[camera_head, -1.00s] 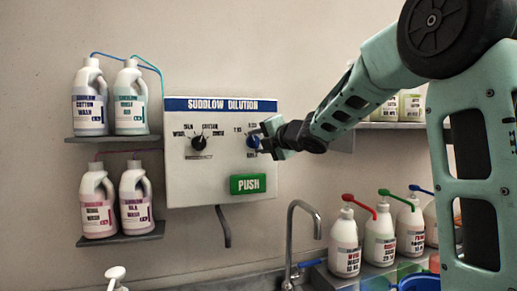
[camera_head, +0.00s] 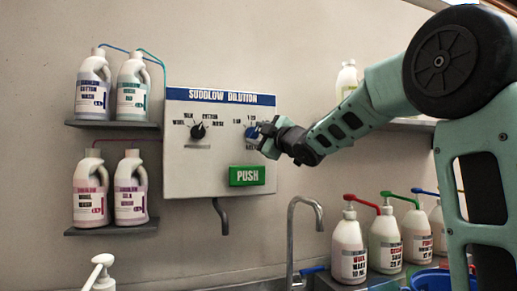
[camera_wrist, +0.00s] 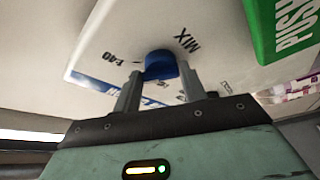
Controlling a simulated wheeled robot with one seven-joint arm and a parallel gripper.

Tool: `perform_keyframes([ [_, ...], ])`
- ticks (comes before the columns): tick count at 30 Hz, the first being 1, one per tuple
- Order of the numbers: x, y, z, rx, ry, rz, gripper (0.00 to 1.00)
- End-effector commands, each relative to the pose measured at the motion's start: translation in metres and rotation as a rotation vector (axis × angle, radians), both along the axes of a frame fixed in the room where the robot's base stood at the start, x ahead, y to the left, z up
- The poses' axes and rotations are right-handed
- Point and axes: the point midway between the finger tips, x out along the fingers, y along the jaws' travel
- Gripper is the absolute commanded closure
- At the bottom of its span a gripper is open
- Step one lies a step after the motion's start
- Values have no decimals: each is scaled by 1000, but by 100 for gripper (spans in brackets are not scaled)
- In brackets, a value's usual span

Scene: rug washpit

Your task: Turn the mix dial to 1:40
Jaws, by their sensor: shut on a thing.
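The blue mix dial (camera_head: 252,132) is on the right half of the white dilution panel (camera_head: 205,160). My gripper (camera_head: 264,137) reaches it from the right and covers part of it and its labels. In the wrist view the blue dial (camera_wrist: 160,66) sits between the two fingers of my gripper (camera_wrist: 158,80), which is shut on it. The 1:40 mark (camera_wrist: 113,58) is left of the dial and the word MIX (camera_wrist: 187,39) is above right. I cannot tell where the dial's pointer stands.
A black selector knob (camera_head: 198,131) is left of the dial. The green PUSH button (camera_head: 247,176) is just below my gripper.

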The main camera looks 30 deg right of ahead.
Motion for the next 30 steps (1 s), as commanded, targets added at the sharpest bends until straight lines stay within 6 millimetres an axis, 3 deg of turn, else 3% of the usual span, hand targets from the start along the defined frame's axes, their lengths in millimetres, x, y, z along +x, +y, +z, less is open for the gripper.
perform_keyframes([
  [1,0,0,-8,33,-8,0,81],
  [12,0,1,-6,215,-58,-2,81],
  [30,1,0,-4,259,-69,-2,81],
])
